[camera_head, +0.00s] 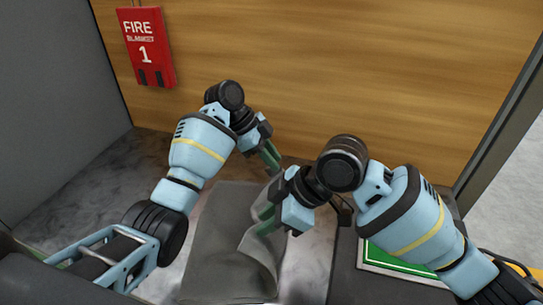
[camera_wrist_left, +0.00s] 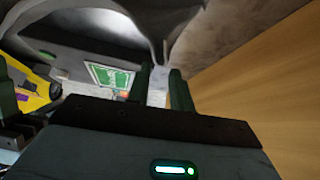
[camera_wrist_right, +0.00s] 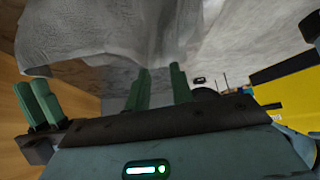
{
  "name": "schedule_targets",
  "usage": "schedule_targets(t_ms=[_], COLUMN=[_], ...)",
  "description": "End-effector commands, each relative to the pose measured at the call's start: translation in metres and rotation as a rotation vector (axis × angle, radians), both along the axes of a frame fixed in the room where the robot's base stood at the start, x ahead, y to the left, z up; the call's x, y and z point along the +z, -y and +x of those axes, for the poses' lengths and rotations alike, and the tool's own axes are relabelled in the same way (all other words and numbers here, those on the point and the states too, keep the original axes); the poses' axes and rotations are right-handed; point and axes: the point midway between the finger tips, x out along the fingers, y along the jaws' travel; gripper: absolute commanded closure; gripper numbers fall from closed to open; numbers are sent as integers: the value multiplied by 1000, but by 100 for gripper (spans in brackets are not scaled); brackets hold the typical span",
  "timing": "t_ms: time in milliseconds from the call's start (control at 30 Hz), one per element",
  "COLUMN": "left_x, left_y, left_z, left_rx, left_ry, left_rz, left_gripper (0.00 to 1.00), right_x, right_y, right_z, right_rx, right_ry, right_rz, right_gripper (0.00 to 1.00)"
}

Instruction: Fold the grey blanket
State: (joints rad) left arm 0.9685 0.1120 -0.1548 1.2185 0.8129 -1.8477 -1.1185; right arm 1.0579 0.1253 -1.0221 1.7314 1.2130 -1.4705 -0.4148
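The grey blanket (camera_head: 215,240) lies on the bench in front of me, its right side raised and turned partly over toward the left. My left gripper (camera_head: 272,158) is at the blanket's far right. In the left wrist view the blanket (camera_wrist_left: 155,20) narrows to a point at the fingertips (camera_wrist_left: 160,75), which are close together on it. My right gripper (camera_head: 265,220) is nearer me, at the raised edge. In the right wrist view the blanket (camera_wrist_right: 95,35) hangs to its fingertips (camera_wrist_right: 160,75), a narrow gap between them. The exact grip points are partly hidden.
A red fire blanket box (camera_head: 147,48) hangs on the wooden wall (camera_head: 320,70) at the back left. A green and white sign (camera_head: 395,262) lies at the right under my right arm. Bare grey surface (camera_head: 110,180) is free left of the blanket.

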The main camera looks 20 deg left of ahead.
Motion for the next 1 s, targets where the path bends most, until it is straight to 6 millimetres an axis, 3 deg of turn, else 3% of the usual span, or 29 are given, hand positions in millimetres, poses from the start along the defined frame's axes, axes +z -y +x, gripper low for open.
schedule_targets(t_ms=[900,1000], left_x=[-9,-10], left_y=[-9,-9], left_z=[26,26], left_rx=[3,3], left_ry=[-10,-10], left_rz=[6,7], left_gripper=[18,16], right_x=[-5,-5], right_y=[8,8], right_z=[-36,-36], right_rx=[1,1], right_ry=[-16,-16], right_rz=[3,3], right_gripper=[17,16])
